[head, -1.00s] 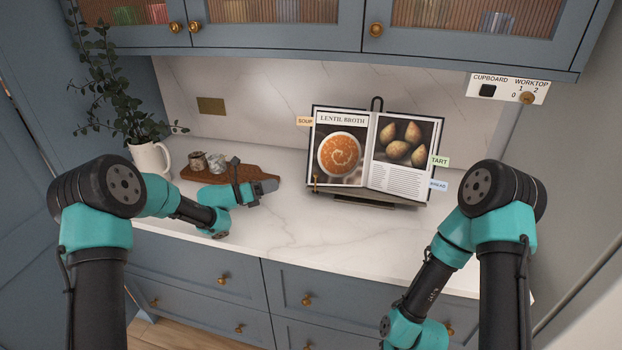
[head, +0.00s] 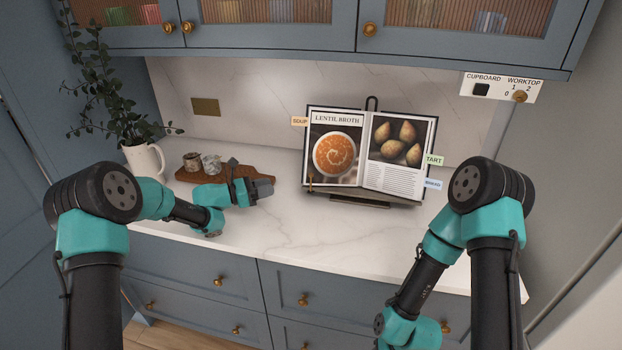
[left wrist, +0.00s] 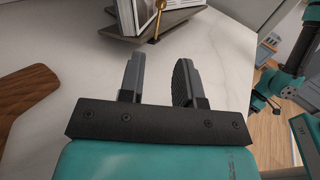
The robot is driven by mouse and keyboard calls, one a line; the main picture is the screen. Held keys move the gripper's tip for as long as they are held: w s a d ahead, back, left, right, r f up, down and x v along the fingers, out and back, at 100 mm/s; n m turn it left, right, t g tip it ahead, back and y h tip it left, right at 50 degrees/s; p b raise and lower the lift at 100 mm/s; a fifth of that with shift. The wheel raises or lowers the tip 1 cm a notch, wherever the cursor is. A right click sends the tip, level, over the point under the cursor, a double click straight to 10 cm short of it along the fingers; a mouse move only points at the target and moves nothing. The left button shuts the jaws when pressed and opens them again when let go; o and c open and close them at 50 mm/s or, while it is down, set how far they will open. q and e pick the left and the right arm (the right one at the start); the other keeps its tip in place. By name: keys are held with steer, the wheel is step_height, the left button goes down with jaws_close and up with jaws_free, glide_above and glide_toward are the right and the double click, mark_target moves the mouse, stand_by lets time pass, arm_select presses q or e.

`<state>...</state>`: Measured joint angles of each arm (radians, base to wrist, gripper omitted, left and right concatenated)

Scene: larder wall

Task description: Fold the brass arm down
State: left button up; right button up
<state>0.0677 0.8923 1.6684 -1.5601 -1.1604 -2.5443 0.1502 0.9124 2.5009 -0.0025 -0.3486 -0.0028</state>
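The brass arm (head: 310,184) shows as a thin upright strip at the lower left edge of the open cookbook (head: 368,150) on its dark stand (head: 345,200). In the left wrist view the brass arm (left wrist: 159,20) stands at the stand's edge, beyond my fingers. My left gripper (head: 266,187) is over the worktop, left of the stand and apart from it. Its two fingers (left wrist: 158,78) are spread with nothing between them. My right arm hangs low at the front right. Its gripper is outside the head view, and I cannot make out its fingers in the left wrist view.
A wooden board (head: 240,172) with two small jars lies behind my left gripper. A white jug (head: 143,160) with leafy stems stands at the left. The worktop (head: 300,235) in front of the stand is clear.

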mark_target(311, 175)
arm_select(q)
steer(key=x, duration=1.5)
steer(key=shift+d, duration=0.15)
steer(key=shift+c, duration=0.2)
jaws_close()
